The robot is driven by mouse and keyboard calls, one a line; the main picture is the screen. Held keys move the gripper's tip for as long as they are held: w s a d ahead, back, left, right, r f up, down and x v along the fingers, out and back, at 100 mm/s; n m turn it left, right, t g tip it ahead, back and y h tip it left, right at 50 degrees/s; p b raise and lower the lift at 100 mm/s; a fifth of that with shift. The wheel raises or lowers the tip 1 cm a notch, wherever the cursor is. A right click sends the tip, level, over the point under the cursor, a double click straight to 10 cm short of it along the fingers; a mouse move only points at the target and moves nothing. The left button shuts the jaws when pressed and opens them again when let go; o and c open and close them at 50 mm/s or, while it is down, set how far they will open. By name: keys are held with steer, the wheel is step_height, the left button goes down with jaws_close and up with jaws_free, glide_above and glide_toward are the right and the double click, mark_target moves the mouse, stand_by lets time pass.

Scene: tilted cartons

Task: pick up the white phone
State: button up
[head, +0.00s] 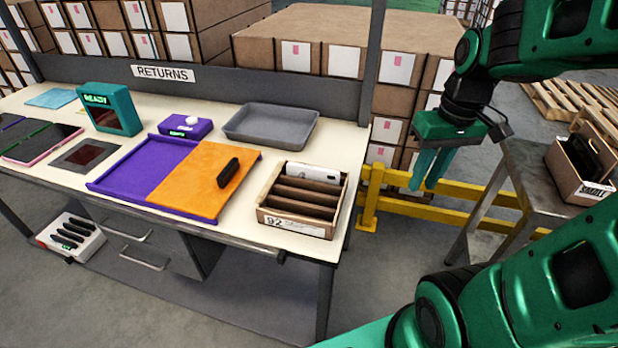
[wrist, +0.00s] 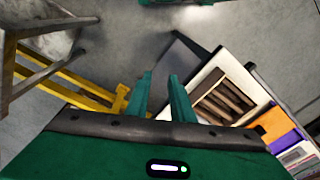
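The white phone (head: 313,172) sits in the rear slot of a tilted cardboard carton (head: 292,228) marked 92, on the right end of the returns table. Its upper part shows above the brown dividers; the rest is hidden. My gripper (head: 423,187) hangs in the air to the right of the table, apart from the carton, with its fingers pointing down. In the wrist view my gripper (wrist: 161,77) has a gap between its fingers and holds nothing. The carton also shows there (wrist: 225,100), right of the fingers; I cannot make out the phone in it.
A grey tray (head: 270,126) is behind. A yellow rail (head: 395,196) stands below my gripper. Another carton (head: 566,186) with dark phones is on a stand at right.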

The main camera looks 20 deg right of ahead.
steer(key=w+a+n+t+y, duration=0.1)
steer(key=w+a+n, duration=0.35)
steer(key=w, duration=0.55)
steer(key=n+y, duration=0.2)
steer(key=n, duration=0.5)
glide_toward(315, 167)
steer(key=shift+w+a+f+n+t, duration=0.1)
steer(key=shift+a+f+n+t, duration=0.15)
steer(key=shift+f, duration=0.25)
steer(key=shift+w+a+f+n+t, duration=0.1)
steer(key=shift+a+f+n+t, duration=0.1)
steer(key=shift+a+f, duration=0.25)
steer(key=shift+x, duration=3.15)
steer(key=shift+s+d+f, duration=0.1)
steer(key=shift+s+d, duration=0.05)
steer(key=shift+d, duration=0.05)
steer(key=shift+c, duration=0.7)
jaws_close()
